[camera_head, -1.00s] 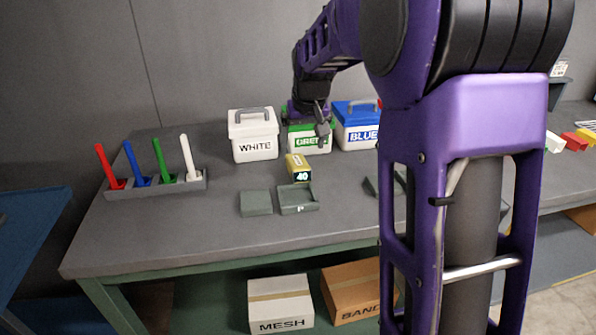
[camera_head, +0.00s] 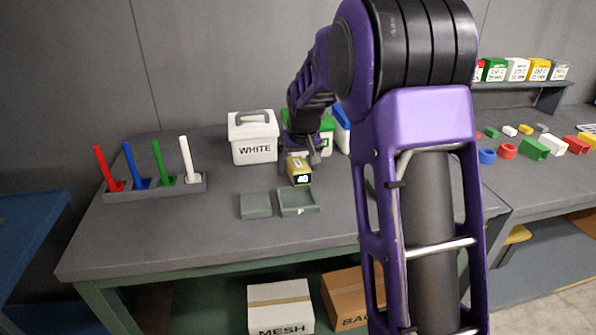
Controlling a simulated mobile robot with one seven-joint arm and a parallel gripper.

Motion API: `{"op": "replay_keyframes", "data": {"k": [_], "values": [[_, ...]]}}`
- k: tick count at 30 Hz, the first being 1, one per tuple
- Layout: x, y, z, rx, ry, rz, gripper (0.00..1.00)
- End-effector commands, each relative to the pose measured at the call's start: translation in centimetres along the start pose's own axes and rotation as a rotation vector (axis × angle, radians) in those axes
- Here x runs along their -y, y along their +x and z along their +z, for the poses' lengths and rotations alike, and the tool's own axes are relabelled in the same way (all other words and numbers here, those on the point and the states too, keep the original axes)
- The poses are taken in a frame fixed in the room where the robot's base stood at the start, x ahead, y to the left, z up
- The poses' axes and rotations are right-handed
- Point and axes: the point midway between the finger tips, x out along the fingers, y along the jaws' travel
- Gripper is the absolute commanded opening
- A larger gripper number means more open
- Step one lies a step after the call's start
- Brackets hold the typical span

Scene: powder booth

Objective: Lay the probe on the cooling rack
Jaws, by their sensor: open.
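A small yellow block-shaped device (camera_head: 299,171) with a dark face and the figure 40 stands on the grey workbench (camera_head: 225,235). It may be the probe, but I cannot tell for sure. My gripper (camera_head: 301,158) is open, right at the top of this device. I cannot tell whether the fingers touch it or stand around it. I cannot pick out a cooling rack for certain; my arm hides part of the bench.
A dark open tray (camera_head: 313,209) and a flat dark block (camera_head: 255,205) lie in front. A WHITE-labelled box (camera_head: 252,150), a green-lidded box (camera_head: 327,137) and a holder (camera_head: 150,191) with coloured sticks stand around. Small coloured parts (camera_head: 535,149) lie on the right bench.

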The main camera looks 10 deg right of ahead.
Motion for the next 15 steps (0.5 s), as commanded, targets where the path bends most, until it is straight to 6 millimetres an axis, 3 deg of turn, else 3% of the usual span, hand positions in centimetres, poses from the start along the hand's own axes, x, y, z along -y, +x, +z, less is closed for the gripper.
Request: {"op": "replay_keyframes", "data": {"k": [15], "values": [[-0.01,0.45,0.22,0.001,0.0,0.0,0.95]]}}
